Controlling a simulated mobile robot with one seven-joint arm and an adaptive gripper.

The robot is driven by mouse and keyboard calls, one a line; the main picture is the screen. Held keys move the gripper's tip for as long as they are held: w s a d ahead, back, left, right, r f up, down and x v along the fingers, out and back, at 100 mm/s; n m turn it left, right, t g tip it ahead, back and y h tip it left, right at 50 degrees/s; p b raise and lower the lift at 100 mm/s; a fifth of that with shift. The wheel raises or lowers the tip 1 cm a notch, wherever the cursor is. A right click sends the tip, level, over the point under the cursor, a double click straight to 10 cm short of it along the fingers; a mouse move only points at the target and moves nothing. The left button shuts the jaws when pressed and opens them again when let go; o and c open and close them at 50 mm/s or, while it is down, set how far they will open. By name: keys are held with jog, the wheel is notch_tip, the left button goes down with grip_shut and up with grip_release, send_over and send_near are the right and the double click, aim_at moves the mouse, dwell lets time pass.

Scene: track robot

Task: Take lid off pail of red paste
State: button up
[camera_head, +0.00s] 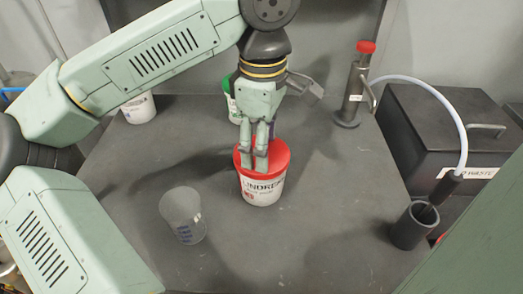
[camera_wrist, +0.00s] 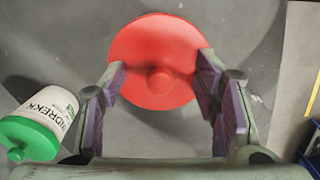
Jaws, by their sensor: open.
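The pail of red paste (camera_head: 262,189) is white with printed lettering and stands upright on the grey table. Its red lid (camera_head: 275,158) sits on top. In the wrist view the lid (camera_wrist: 150,40) is a red disc with a small round knob (camera_wrist: 160,79) at its middle. My gripper (camera_head: 254,165) is over the lid, pointing down. In the wrist view my gripper (camera_wrist: 162,85) is open, with one purple-padded finger on each side of the knob and a gap to it. I cannot tell the fingertips' height above the lid.
A clear beaker (camera_head: 183,215) stands left of the pail. A green-lidded pail (camera_head: 232,100) is behind my gripper, and another white pail (camera_head: 139,109) is at the back left. A red-topped dispenser (camera_head: 355,85) with a hose and a dark cup (camera_head: 411,229) are on the right.

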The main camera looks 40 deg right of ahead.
jog(key=shift+f, duration=0.1)
grip_shut()
dwell(0.4)
jog(key=shift+s, duration=0.1)
